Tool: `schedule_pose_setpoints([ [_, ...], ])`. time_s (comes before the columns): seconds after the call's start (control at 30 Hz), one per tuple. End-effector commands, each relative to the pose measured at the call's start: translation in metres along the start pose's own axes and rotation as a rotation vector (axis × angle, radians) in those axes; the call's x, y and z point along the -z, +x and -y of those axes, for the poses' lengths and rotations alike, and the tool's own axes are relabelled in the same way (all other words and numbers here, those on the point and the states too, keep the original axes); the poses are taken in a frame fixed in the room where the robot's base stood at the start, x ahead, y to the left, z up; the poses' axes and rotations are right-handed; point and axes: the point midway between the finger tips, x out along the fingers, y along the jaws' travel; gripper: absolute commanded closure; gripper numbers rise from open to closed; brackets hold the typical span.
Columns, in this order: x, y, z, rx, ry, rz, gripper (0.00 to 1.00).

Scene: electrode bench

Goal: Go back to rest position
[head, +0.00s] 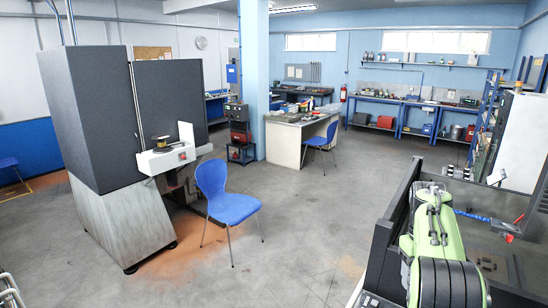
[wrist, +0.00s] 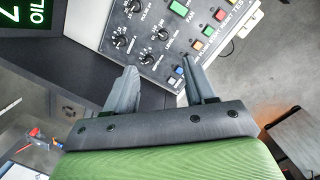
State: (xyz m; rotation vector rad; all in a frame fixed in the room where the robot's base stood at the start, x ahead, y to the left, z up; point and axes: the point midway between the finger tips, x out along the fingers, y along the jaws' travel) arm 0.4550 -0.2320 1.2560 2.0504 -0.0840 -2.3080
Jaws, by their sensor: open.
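My gripper (wrist: 158,68) shows in the wrist view, with its two grey fingers spread apart and nothing between them. Its fingertips point toward a grey control panel (wrist: 162,14) and overlap its lower edge in the picture. I cannot tell whether they touch it. The panel carries several black knobs and coloured buttons. In the head view my green arm shows at the lower right, beside the dark machine enclosure (head: 398,205). My fingers cannot be made out there.
In the head view, a blue chair (head: 228,207) stands on open grey floor (head: 300,250). A tall dark machine (head: 85,115) stands left. Benches (head: 395,115) line the back wall.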

Motion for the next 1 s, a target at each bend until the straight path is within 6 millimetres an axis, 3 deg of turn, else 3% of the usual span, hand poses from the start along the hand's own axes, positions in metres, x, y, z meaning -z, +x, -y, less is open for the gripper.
schedule_pose_setpoints([
  [0.2,-0.045,-0.051,0.067,0.005,0.023,-0.163,0.45],
  [0.43,-0.117,-0.067,0.139,0.024,0.028,-0.323,0.45],
  [0.57,-0.164,-0.056,0.174,0.037,0.024,-0.41,0.45],
  [0.8,-0.244,-0.002,0.222,0.064,0.017,-0.556,0.45],
  [1.0,-0.27,0.028,0.234,0.074,0.017,-0.611,0.45],
])
